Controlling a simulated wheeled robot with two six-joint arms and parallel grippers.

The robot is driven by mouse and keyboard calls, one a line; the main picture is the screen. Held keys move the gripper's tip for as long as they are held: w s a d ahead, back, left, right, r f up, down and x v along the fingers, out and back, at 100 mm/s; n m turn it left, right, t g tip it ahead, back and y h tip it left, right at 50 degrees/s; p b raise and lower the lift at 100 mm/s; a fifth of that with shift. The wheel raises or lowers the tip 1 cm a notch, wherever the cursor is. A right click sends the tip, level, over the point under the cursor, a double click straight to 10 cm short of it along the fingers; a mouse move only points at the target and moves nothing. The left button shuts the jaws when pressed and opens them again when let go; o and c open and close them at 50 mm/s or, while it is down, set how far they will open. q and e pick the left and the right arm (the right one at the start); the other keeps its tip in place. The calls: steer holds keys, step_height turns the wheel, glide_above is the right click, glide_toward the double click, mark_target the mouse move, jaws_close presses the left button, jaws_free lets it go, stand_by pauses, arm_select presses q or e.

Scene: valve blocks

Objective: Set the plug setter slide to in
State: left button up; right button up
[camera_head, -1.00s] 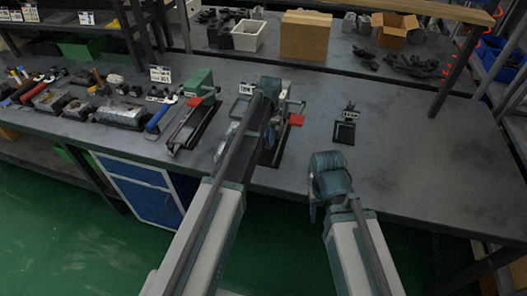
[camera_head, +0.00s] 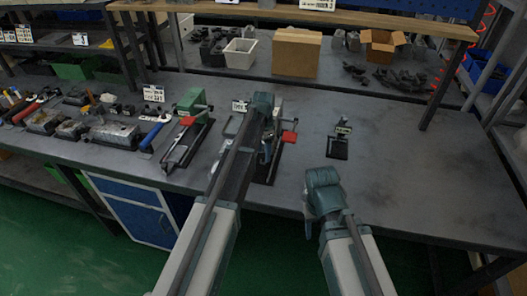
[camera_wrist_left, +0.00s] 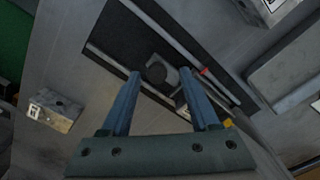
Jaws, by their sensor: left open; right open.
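A bench device with a dark base and a red handle (camera_head: 289,137) stands mid-table, mostly hidden by my left arm in the head view. I cannot read its label, so I cannot tell for sure that it is the plug setter. My left gripper (camera_wrist_left: 160,72) is over a dark base plate (camera_wrist_left: 118,40) in the left wrist view, fingers open. A round dark knob (camera_wrist_left: 156,73) on a grey block appears between its fingertips; contact cannot be told. A thin rail with a red mark (camera_wrist_left: 203,72) runs beside it. My right gripper (camera_head: 309,222) is open and empty near the table's front edge.
A green-topped device (camera_head: 190,101) with a red part stands to the left, and a small black stand (camera_head: 338,146) to the right. Tools and metal blocks (camera_head: 112,135) crowd the left. The table's right side (camera_head: 420,170) is clear. A cardboard box (camera_head: 297,52) sits behind.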

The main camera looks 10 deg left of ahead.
arm_select(q)
step_height(320, 180, up, 14)
steer(key=p, duration=1.3)
steer(key=shift+f, duration=0.25)
arm_select(e)
step_height(320, 180, up, 14)
steer(key=shift+f, duration=0.2)
